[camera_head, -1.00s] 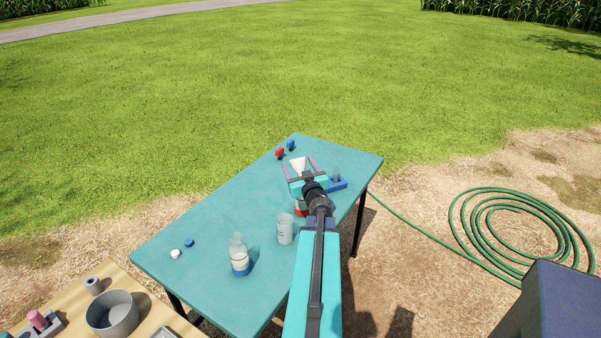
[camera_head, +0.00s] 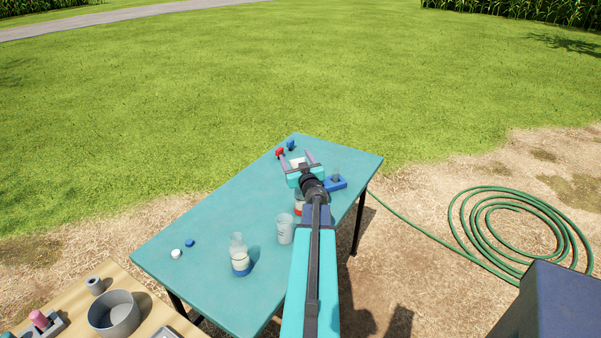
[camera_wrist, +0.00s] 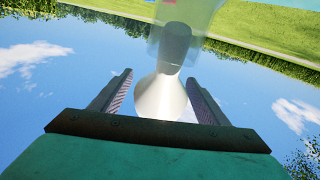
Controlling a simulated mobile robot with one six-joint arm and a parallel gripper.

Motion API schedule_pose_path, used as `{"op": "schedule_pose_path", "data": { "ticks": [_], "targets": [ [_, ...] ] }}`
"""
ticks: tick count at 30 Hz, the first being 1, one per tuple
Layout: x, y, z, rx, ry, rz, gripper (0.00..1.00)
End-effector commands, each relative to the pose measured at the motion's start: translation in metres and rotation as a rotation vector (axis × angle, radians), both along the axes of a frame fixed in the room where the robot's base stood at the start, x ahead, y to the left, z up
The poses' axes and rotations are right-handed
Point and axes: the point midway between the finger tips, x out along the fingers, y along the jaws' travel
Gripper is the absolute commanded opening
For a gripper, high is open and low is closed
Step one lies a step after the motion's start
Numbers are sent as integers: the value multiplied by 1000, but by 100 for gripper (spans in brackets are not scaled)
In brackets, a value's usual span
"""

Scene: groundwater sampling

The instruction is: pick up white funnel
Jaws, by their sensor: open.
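The white funnel (camera_head: 298,162) is near the far end of the teal table, partly hidden by my gripper (camera_head: 296,156) in the head view. In the wrist view the funnel's white cone (camera_wrist: 160,98) lies between the two open fingers of my gripper (camera_wrist: 159,78), with a gap on each side. Its grey-looking stem points into a translucent vessel (camera_wrist: 191,12) at the top of that view. The fingers are apart and do not appear to touch the funnel.
A blue holder (camera_head: 338,183) with a clear vessel stands right of my gripper. Red (camera_head: 280,152) and blue (camera_head: 290,145) items lie beyond it. A bottle with a red band (camera_head: 298,208) is close under my arm. A beaker (camera_head: 285,229) and a bottle (camera_head: 239,256) stand nearer.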

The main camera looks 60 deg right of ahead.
Motion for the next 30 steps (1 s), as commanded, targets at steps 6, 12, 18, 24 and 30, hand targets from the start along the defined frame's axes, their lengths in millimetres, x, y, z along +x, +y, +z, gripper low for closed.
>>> {"op": "schedule_pose_path", "data": {
  "ticks": [6,12,18,24,30],
  "targets": [
    [0,0,0,0,0,0,69],
    [0,0,0,0,0,0,55],
    [0,0,0,0,0,0,25],
    [0,0,0,0,0,0,25],
    [0,0,5,-2,1,1,25]
  ]
}}
